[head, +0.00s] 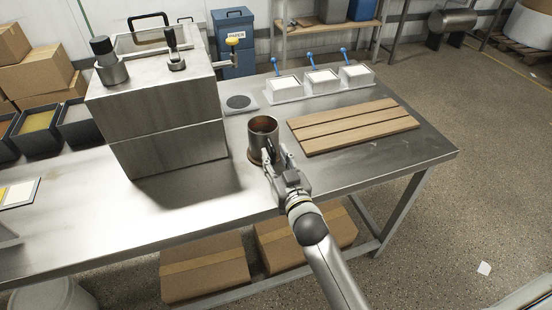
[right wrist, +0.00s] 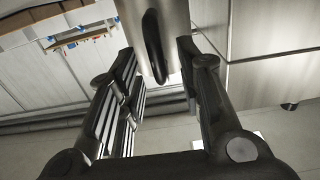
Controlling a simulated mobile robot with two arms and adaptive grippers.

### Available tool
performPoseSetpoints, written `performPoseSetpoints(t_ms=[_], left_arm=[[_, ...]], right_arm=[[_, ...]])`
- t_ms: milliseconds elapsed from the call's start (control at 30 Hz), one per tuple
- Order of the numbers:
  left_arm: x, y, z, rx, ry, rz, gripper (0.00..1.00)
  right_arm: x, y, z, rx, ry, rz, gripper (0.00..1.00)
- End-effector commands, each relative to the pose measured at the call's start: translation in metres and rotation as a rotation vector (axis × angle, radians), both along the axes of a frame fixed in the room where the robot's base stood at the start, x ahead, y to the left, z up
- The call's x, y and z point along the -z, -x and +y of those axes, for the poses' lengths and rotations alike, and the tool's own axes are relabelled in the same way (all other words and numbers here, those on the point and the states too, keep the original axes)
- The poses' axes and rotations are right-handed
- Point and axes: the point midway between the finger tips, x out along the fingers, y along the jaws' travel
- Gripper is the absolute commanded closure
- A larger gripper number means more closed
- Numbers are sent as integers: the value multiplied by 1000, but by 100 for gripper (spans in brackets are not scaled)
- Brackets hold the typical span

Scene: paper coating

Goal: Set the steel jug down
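The steel jug (head: 263,130) is upright near the front of the steel table, with its open top and brownish inside showing. I cannot tell for sure whether its base touches the table. My right gripper (head: 275,158) is at the jug's near side, its fingers pointing toward it. In the right wrist view, the black jug handle (right wrist: 154,48) lies between the two spread fingers of my right gripper (right wrist: 158,58), with a gap on each side. The jug's grey wall (right wrist: 177,22) shows behind the handle. My left gripper is not in view.
The steel table (head: 245,205) has free room in front of the slatted wooden board (head: 352,127). A round grey plate (head: 239,103) lies behind the jug. Several white boxes with blue handles (head: 322,80) stand along the back. A large metal tank (head: 160,115) stands left.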

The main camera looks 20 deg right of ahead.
Motion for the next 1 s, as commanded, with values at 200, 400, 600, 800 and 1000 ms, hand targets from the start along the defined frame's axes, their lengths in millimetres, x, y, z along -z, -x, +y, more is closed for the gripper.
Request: performPoseSetpoints(t_ms=[200,400,600,800,1000], left_arm=[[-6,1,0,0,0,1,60],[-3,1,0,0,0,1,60],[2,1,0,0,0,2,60],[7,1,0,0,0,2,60],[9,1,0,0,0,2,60]], right_arm=[[-5,1,0,0,1,9,66],[-7,25,-1,0,-1,8,66],[-8,63,-2,0,-2,7,66],[-9,96,-3,1,-2,6,66],[-10,115,-4,0,0,4,66]])
